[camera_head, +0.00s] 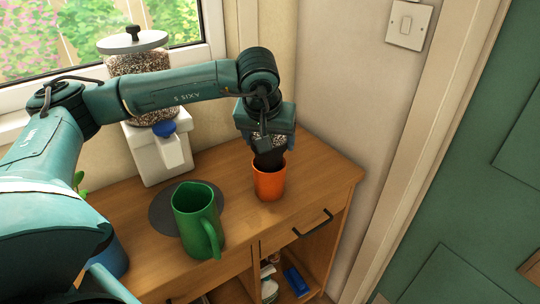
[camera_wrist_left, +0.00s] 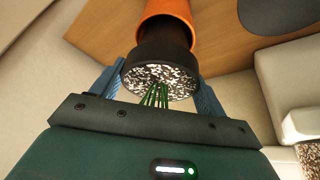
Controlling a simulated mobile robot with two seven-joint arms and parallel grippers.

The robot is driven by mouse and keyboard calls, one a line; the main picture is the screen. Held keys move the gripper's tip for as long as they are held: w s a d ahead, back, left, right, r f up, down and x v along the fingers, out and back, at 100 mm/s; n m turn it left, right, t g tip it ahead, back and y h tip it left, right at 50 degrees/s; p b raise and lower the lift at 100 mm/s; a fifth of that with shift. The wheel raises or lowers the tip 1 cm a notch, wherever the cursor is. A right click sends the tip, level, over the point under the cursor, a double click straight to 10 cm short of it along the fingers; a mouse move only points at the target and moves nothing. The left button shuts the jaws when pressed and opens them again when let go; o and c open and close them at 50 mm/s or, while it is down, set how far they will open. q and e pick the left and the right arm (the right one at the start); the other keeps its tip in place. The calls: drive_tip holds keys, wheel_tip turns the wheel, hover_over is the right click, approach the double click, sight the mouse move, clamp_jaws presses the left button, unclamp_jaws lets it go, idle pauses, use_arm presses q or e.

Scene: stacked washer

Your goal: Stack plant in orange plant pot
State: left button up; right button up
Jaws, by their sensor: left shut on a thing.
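My left gripper (camera_head: 267,137) is shut on the plant's black pot (camera_head: 270,158), which points downward over the orange plant pot (camera_head: 269,185). In the left wrist view the black pot (camera_wrist_left: 165,47) sits between the fingers, showing speckled soil and green stems (camera_wrist_left: 156,95). The orange plant pot (camera_wrist_left: 166,13) is just beyond its lower end. The black pot's bottom is at the orange pot's mouth; how deep it sits inside I cannot tell. The orange pot stands upright on the wooden cabinet top (camera_head: 310,180). My right gripper is not in view.
A white dispenser (camera_head: 152,158) stands behind, by the wall. The cabinet's right edge and a wall are close; the top right of the orange pot is clear.

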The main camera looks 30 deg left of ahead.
use_arm(q)
wheel_tip(320, 180, down, 4)
drive_tip(key=shift+r, duration=0.1)
drive_tip(key=shift+f+b, duration=0.45)
drive_tip(key=shift+b, duration=0.1)
drive_tip(key=o, duration=1.2)
drive_tip(key=shift+o, duration=0.2)
drive_tip(key=shift+r+p, duration=0.6)
drive_tip(key=v, duration=1.2)
